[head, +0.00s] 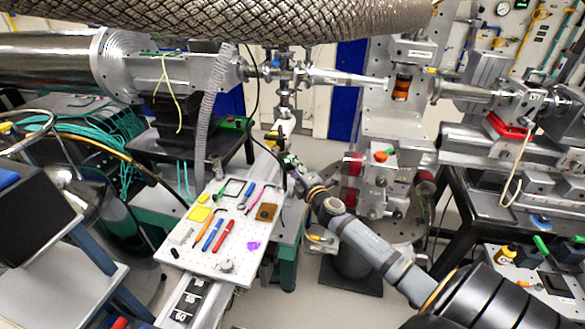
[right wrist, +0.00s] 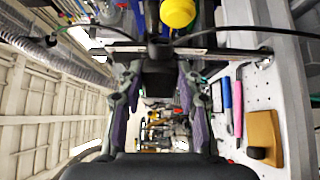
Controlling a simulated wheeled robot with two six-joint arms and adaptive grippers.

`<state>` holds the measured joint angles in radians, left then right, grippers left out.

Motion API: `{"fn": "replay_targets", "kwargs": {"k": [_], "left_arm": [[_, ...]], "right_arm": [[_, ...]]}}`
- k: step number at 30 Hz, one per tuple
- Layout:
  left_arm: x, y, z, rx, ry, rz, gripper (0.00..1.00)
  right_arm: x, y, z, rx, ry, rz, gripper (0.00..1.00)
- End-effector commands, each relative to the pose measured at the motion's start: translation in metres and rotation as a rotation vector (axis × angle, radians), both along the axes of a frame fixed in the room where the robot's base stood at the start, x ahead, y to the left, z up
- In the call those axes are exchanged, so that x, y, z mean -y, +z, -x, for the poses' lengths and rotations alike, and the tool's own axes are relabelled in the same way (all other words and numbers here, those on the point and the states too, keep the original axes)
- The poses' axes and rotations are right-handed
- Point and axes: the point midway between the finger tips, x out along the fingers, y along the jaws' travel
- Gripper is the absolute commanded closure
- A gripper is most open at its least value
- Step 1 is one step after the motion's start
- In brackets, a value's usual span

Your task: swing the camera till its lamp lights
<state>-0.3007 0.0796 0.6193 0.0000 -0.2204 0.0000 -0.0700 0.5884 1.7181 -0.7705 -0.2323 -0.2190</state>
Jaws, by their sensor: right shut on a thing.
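My right arm reaches in from the lower right in the head view, with its gripper (head: 287,163) at the far right corner of the white pegboard table. In the right wrist view the gripper (right wrist: 159,76) is shut on a dark block (right wrist: 158,52), which seems to be part of the camera or its arm. A thin dark bar runs sideways through that block. A yellow round knob or lamp (right wrist: 177,12) shows just beyond; I cannot tell whether it is lit. In the head view the gripper largely hides the held part. My left gripper is out of view.
The white pegboard (head: 184,255) holds pens, yellow pads and a brown block (head: 266,211) close to the gripper. Beamline pipes and a ribbed hose (head: 212,105) stand behind. A post with an orange knob (head: 380,156) stands right of the gripper. Floor shows between.

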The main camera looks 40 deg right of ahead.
Motion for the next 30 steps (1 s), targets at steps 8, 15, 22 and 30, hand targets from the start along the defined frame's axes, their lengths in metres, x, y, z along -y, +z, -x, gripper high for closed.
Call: {"fn": "replay_targets", "kwargs": {"k": [8, 15, 22, 30], "left_arm": [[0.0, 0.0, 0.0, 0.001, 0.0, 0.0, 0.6], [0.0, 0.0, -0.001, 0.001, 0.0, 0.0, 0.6], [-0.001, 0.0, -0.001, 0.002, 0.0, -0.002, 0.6], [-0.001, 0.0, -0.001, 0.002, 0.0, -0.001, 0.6]], "right_arm": [[0.003, -0.003, 0.001, -0.007, -0.011, 0.002, 0.46], [0.002, -0.002, 0.0, -0.004, -0.007, 0.0, 0.42], [0.0, -0.003, 0.015, -0.008, -0.006, 0.005, 0.42], [-0.01, -0.003, 0.076, -0.01, 0.0, 0.01, 0.42]]}}
